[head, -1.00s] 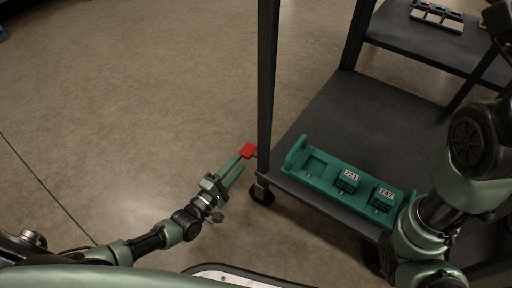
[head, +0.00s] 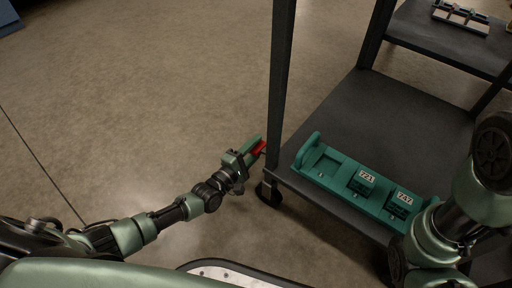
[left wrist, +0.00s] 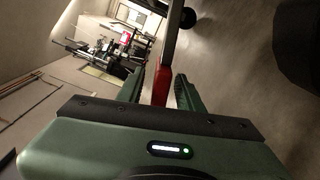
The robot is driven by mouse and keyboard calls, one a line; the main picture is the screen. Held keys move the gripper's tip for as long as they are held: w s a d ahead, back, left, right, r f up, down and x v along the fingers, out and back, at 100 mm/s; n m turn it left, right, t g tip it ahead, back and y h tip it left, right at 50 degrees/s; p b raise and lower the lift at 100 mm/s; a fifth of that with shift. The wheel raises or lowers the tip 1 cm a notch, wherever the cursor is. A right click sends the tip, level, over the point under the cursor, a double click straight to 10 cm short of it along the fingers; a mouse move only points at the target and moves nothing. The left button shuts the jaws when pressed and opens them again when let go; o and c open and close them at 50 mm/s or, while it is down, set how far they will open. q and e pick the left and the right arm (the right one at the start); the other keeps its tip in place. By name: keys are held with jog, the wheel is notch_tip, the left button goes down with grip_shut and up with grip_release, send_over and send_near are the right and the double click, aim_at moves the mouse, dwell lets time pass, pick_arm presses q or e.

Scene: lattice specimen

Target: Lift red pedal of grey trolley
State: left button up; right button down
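The red pedal (head: 260,148) sticks out low at the near left corner of the grey trolley (head: 348,112), beside its dark upright post. My left gripper (head: 257,146) is at the pedal, with its green fingers reaching along it. In the left wrist view the red pedal (left wrist: 161,88) lies between the two fingers of my left gripper (left wrist: 161,90). A narrow gap shows on each side of it, so the gripper looks open around it. My right arm stands at the right of the head view, but its gripper is not seen.
A caster wheel (head: 269,192) sits under the trolley's near corner, close to my left gripper. A green rack (head: 327,177) with blocks marked 721 and 747 lies on the lower shelf. The floor to the left is clear.

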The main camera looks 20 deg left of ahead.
pick_arm(q)
grip_shut()
dwell(1.3)
